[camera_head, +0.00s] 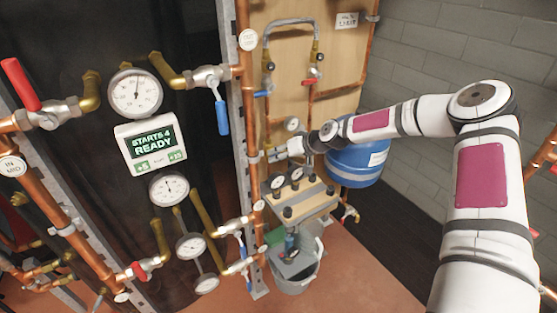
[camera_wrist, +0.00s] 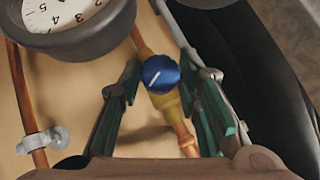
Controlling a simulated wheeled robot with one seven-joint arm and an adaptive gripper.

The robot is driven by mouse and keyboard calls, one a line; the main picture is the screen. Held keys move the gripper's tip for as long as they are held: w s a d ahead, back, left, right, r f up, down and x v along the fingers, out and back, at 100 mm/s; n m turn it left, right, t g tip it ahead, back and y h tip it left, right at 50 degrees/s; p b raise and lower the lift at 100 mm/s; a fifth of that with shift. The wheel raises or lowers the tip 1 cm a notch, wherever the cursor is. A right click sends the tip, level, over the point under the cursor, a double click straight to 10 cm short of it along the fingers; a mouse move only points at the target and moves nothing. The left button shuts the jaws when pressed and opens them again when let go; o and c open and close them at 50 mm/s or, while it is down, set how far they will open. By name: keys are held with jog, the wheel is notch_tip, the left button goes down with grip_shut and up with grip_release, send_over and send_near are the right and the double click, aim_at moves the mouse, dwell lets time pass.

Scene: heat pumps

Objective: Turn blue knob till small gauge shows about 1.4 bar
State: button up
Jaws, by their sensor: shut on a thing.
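The blue knob (camera_wrist: 160,74), with a white line across its face, sits on a brass fitting in the wrist view. My gripper (camera_wrist: 159,66) is shut on it, one green finger at each side. The white line slants from lower left to upper right. The small gauge (camera_wrist: 62,14) is at the top left of the wrist view, partly cut off, and its needle cannot be read. In the head view a small gauge (camera_head: 292,124) shows just above my gripper (camera_head: 270,155); its reading is too small to tell. The knob is hidden there.
Copper pipes and a wooden panel (camera_head: 340,65) surround my gripper. A blue tank (camera_head: 358,162) stands right behind my wrist. Below are a box with gauges (camera_head: 304,203) and a grey bucket (camera_head: 308,279). A display panel (camera_head: 151,146) reads "STARTS 4 READY".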

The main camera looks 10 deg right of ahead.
jog(key=shift+d+f+y+b, duration=0.1)
jog(key=shift+y+b, duration=0.4)
jog(key=o, duration=1.1)
jog(key=shift+o, duration=0.2)
jog(key=v, duration=1.2)
